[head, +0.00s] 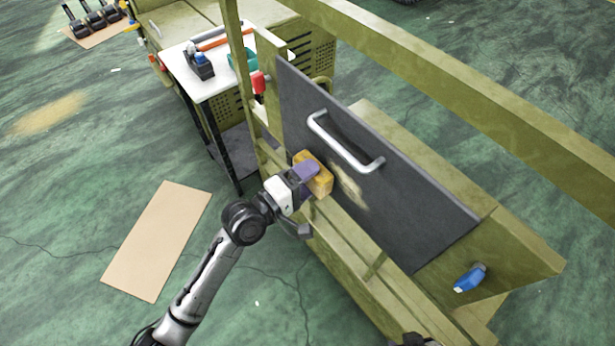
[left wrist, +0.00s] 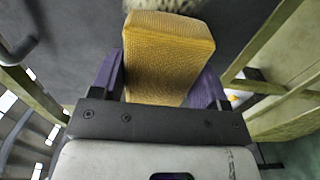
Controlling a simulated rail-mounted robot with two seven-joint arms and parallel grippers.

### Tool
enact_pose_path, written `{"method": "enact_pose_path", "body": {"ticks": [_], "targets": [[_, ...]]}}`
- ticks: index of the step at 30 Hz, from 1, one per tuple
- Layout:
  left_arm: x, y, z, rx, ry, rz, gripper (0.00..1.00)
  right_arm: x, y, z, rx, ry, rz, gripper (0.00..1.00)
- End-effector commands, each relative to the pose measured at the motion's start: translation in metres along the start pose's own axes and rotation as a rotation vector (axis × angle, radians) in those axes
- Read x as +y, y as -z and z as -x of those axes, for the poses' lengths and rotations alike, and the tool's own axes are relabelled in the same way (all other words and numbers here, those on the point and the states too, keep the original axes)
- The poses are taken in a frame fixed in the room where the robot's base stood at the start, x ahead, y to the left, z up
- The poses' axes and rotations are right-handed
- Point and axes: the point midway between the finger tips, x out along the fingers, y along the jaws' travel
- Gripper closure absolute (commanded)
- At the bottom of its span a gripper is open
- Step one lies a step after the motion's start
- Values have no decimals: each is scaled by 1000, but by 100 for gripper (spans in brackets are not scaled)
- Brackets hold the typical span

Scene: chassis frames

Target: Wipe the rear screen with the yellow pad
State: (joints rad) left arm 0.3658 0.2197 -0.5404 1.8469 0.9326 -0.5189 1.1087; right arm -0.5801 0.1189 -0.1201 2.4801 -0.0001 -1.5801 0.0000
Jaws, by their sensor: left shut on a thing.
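The rear screen (head: 410,205) is a dark grey panel with a silver handle (head: 345,142), set in an olive frame. A pale dusty smudge (head: 352,190) lies on it below the handle; part of it also shows in the left wrist view (left wrist: 165,5). My left gripper (head: 308,176) is shut on the yellow pad (head: 322,180), its purple fingers on either side. In the left wrist view the pad (left wrist: 165,50) sits between the fingers, close to the screen and beside the smudge. I cannot tell whether it touches. My right gripper is not clearly in view.
Olive frame rails (head: 450,75) run above and around the screen. A blue-handled clamp (head: 469,279) sits at the lower right of the frame, a red one (head: 257,82) at the upper left. A white-topped cart (head: 205,85) holds tools. A cardboard sheet (head: 157,240) lies on the floor.

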Motion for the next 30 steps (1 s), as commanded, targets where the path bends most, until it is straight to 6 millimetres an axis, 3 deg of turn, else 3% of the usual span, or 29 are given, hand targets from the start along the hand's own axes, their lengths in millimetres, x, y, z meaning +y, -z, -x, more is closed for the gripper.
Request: {"method": "enact_pose_path", "body": {"ticks": [30], "targets": [[0, 0, -19, 0, 0, 0, 50, 2, 0, 2, -2, -5, 6, 57]]}}
